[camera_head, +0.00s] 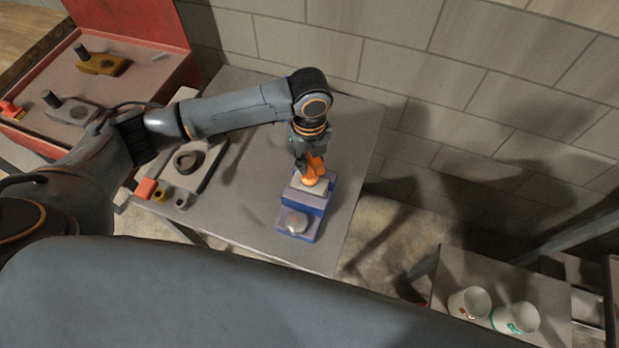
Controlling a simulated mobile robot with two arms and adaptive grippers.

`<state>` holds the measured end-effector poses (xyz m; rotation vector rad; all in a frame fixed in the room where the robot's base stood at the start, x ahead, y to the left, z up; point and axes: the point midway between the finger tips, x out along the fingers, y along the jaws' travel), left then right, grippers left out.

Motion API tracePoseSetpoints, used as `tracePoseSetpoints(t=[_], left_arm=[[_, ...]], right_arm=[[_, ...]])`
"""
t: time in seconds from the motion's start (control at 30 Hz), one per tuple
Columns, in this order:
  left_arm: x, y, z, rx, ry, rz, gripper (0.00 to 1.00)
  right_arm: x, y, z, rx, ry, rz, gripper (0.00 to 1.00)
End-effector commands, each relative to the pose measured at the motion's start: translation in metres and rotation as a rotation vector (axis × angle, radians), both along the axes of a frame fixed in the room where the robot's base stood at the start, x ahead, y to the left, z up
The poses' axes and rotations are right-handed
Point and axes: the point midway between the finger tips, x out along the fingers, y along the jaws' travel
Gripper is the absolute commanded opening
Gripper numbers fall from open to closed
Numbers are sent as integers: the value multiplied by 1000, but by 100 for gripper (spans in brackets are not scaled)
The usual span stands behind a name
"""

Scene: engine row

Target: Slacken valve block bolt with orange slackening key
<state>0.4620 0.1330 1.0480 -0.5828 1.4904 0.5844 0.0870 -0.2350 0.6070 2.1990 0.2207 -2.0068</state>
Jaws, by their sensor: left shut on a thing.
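The valve block (302,222) is a blue block with a grey top and a round silver part at its front, standing on the right part of the grey table. My left gripper (309,160) points down over the block and is shut on the orange slackening key (313,170). The key's lower end is at the block's grey top. The bolt is hidden under the key, and I cannot tell whether the key is seated on it. My right gripper is not in view.
The grey table (250,240) also bears a grey plate with a dark ring (188,161) and small red and yellow parts. An open red box (150,75) holds tools at the left. Two white cups (470,303) stand on a side table at the lower right. A tiled wall is behind.

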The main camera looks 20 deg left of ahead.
Motion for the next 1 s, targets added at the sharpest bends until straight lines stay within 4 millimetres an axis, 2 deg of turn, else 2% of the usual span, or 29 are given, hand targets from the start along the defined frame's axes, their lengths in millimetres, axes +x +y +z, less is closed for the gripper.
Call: tracePoseSetpoints(t=[0.33, 0.7, 0.87, 1.0], left_arm=[[0, -1, 1, -2, -2, 40, 0], [1, -1, 1, -3, -2, 534, 0], [1, 0, 2, -2, -3, 523, 0], [1, 0, 10, -3, -3, 522, 0]], right_arm=[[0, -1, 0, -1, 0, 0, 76], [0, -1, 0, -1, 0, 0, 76], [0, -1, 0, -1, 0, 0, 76], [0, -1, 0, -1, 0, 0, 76]])
